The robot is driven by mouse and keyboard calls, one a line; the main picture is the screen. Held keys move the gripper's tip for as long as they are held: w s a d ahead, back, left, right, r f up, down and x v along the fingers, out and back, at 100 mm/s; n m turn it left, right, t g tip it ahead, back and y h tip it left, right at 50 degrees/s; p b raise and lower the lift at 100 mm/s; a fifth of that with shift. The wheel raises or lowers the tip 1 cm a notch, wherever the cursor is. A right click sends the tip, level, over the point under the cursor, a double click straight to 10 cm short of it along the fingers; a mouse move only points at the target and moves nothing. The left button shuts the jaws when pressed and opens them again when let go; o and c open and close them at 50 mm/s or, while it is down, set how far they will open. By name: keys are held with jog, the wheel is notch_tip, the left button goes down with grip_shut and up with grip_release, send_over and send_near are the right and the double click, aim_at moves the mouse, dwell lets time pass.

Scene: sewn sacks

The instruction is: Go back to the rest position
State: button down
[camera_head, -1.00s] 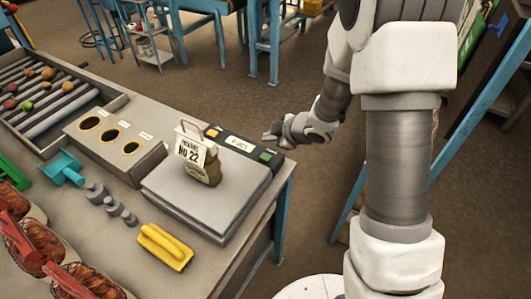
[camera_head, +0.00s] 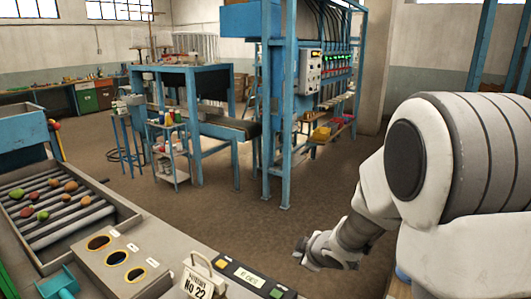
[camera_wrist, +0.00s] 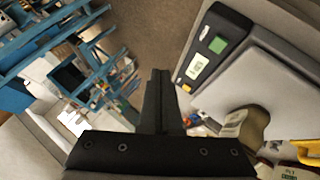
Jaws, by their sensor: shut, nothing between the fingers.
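My gripper (camera_head: 304,256) hangs in the air just right of the weighing scale in the head view. In the wrist view its two dark fingers (camera_wrist: 159,100) are together with nothing between them. A small brown sack with a white tag reading "NO 22" (camera_head: 198,283) stands on the scale at the bottom edge of the head view. The sack (camera_wrist: 254,124) also shows at the right of the wrist view, apart from the fingers. The scale's dark control panel (camera_head: 246,275) lies between the sack and my gripper.
A roller tray (camera_head: 62,211) with several fruits and a block with three round holes (camera_head: 120,262) are on the bench at left. A blue frame with an electrical box (camera_head: 309,70) stands behind. Open brown floor (camera_head: 262,215) lies beyond my gripper.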

jog(key=s+d+r+m+h, duration=0.5)
jog(key=s+d+r+m, duration=0.3)
jog(key=s+r, duration=0.4)
jog(key=s+a+r+m+g+y, duration=0.1)
jog(key=s+r+m, duration=0.1)
jog(key=s, duration=0.6)
jog(key=s+a+r+m+g+y, duration=0.1)
jog(key=s+a+m+g, duration=0.1)
jog(key=s, duration=0.6)
jog(key=shift+r+m, duration=0.4)
jog(key=shift+m, duration=0.5)
